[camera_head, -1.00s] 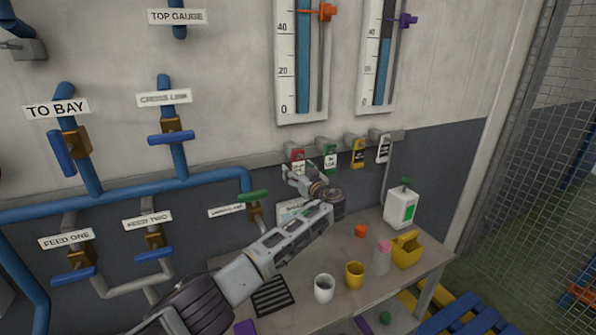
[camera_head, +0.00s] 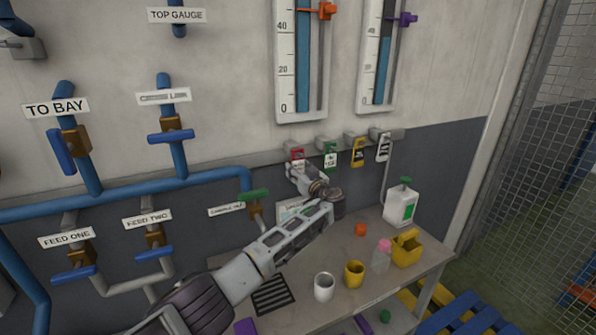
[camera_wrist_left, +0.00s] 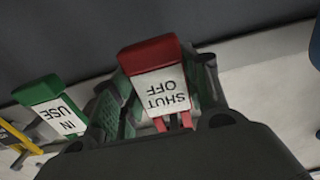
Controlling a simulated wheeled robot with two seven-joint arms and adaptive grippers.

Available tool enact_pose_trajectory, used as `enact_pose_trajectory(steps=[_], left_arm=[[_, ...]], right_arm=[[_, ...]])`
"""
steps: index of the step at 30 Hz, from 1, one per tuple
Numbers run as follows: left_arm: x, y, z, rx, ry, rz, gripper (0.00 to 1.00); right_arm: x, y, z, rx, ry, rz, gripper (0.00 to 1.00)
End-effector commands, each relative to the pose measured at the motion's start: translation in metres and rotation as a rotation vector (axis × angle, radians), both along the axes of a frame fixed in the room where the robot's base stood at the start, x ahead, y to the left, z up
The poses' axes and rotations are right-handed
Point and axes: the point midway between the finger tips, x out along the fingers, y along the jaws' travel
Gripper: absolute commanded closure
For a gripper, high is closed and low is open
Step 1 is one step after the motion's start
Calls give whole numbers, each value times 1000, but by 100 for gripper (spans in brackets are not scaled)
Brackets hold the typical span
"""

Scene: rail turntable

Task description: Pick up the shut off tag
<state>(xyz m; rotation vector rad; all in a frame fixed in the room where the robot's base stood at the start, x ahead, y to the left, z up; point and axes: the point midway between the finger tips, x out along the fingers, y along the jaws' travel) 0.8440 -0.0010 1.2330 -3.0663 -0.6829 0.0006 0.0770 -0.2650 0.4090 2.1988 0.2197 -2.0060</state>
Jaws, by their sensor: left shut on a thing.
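The shut off tag (camera_wrist_left: 158,82) has a red top and a white label reading "SHUT OFF", upside down in the left wrist view. In the head view the tag (camera_head: 296,156) is the leftmost of the row on the wall rail. My left gripper (camera_wrist_left: 160,104) has a finger on either side of the tag and is shut on it. In the head view my left gripper (camera_head: 296,172) is at the rail, partly covering the tag's lower part. I cannot tell whether the tag is still on its hook. My right gripper is not in view.
The green "IN USE" tag (camera_wrist_left: 48,105) hangs beside it, close to my fingers. A yellow tag (camera_head: 358,152) and a white and black tag (camera_head: 384,149) hang farther right on the rail. Below is a table (camera_head: 310,262) with cups, a white jug (camera_head: 401,207) and a yellow container (camera_head: 406,249).

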Motion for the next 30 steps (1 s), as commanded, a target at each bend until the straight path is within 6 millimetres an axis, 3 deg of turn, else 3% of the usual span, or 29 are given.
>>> enact_pose_trajectory(steps=[14,30], left_arm=[[0,0,15,-2,-2,0,71],[-58,-28,12,-3,1,-2,71]], right_arm=[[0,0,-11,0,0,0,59],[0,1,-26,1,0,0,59]])
